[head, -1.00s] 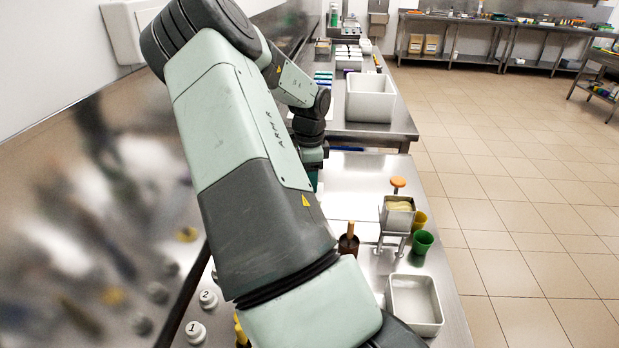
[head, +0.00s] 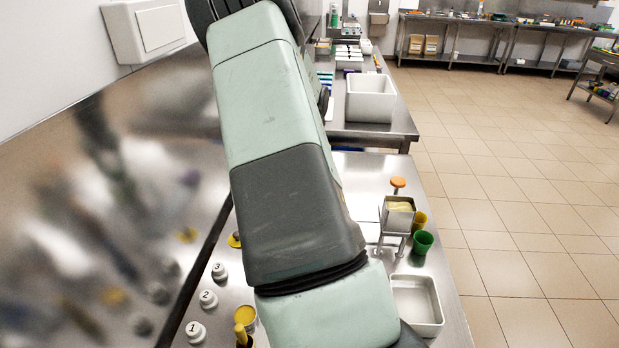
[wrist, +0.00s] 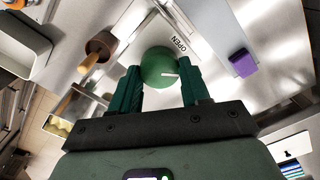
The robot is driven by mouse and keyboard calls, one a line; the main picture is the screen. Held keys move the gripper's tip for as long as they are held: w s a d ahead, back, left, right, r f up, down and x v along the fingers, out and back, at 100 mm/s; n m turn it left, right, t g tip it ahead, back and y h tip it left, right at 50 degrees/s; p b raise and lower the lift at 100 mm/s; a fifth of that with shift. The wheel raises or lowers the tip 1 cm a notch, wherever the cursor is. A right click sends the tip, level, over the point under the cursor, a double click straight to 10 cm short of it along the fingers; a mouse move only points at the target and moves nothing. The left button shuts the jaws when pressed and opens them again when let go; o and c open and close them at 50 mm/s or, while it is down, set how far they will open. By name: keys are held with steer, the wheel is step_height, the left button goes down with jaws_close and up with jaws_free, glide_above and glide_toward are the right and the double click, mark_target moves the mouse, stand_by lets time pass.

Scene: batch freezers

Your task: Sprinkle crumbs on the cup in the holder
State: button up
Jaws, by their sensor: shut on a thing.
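My gripper (wrist: 162,85) is seen only in the wrist view; my arm hides it in the head view. Its two dark green fingers are shut on a round green thing (wrist: 158,64) with a white mark, beside the printed word OPEN. What this thing is I cannot tell for sure. A brown pot (wrist: 102,42) with a wooden handle (wrist: 90,63) stands left of it. A metal stand with a box (head: 398,217) of pale yellow contents is at the right side of the counter. No crumbs are clearly visible.
A white tray (head: 438,318) lies at the counter's right edge. A purple block (wrist: 243,63) lies right of my gripper. A large white bin (head: 370,103) stands on the far counter.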

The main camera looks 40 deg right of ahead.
steer(key=n, duration=0.4)
steer(key=shift+n, duration=0.3)
steer(key=n, duration=0.4)
steer(key=shift+w+n, duration=0.1)
steer(key=shift+n, duration=0.2)
steer(key=o, duration=1.1)
steer(key=shift+c, duration=0.2)
step_height(320, 180, up, 11)
steer(key=shift+f, duration=0.1)
